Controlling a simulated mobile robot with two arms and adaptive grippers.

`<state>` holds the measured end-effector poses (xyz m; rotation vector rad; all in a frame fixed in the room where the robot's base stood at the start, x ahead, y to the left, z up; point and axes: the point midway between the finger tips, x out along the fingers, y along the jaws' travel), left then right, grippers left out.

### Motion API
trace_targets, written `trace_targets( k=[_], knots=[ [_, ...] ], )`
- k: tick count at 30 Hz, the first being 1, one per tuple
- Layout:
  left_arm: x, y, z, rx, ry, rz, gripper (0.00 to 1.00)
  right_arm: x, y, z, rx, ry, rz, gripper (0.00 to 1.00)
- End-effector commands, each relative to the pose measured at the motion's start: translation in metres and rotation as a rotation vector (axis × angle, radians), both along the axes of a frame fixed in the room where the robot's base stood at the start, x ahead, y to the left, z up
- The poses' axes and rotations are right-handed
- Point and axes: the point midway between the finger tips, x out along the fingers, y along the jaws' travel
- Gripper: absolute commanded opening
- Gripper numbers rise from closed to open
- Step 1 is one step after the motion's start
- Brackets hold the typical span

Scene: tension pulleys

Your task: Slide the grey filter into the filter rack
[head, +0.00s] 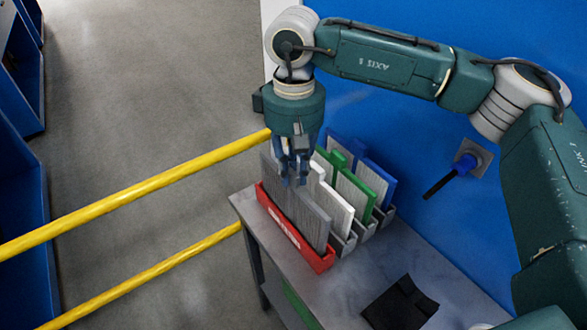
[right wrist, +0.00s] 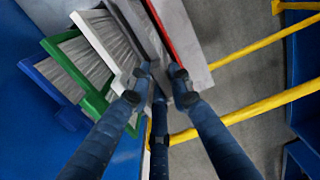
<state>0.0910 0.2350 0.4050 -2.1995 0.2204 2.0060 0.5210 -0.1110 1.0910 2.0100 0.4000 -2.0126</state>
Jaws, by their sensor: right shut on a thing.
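The grey filter (head: 308,220) is a thin upright pleated panel standing in the red front slot of the filter rack (head: 322,261). Its lower edge is hidden behind the red wall. My right gripper (head: 291,180) points down and is shut on the top of the grey filter. In the right wrist view, the fingers (right wrist: 163,82) close around the grey filter (right wrist: 135,25) beside the rack's red edge (right wrist: 161,28). How deep the filter sits cannot be told. My left gripper is not in view.
White (head: 335,212), green (head: 357,195) and blue (head: 376,178) framed filters stand behind in grey slots. The rack is on a metal table (head: 375,268) against a blue wall. A black object (head: 400,303) lies at the front right. Yellow rails (head: 140,190) run left.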

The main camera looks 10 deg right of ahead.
Motion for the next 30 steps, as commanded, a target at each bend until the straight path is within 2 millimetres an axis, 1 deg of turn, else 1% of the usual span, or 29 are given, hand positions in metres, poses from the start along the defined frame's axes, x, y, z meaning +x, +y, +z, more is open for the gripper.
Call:
trace_targets(
  k=[3, 21, 22, 24, 25, 30],
  knots=[
    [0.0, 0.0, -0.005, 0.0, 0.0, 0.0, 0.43, 0.0, 0.0, -0.006, 0.0, 0.0, 0.0, 0.0],
    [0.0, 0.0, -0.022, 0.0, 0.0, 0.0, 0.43, 0.0, 0.0, -0.026, 0.001, 0.0, 0.0, 0.0],
    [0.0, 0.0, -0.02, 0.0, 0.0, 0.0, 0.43, 0.0, 0.0, -0.025, 0.0, -0.001, 0.0, 0.25],
    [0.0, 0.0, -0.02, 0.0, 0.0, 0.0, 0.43, 0.0, 0.0, -0.024, 0.0, -0.001, 0.0, 0.39],
    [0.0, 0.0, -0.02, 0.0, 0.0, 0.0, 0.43, 0.0, 0.0, -0.024, 0.0, 0.0, 0.0, 0.41],
    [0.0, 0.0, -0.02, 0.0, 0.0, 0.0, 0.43, 0.0, 0.0, -0.024, 0.0, 0.0, 0.0, 0.41]
  ],
)
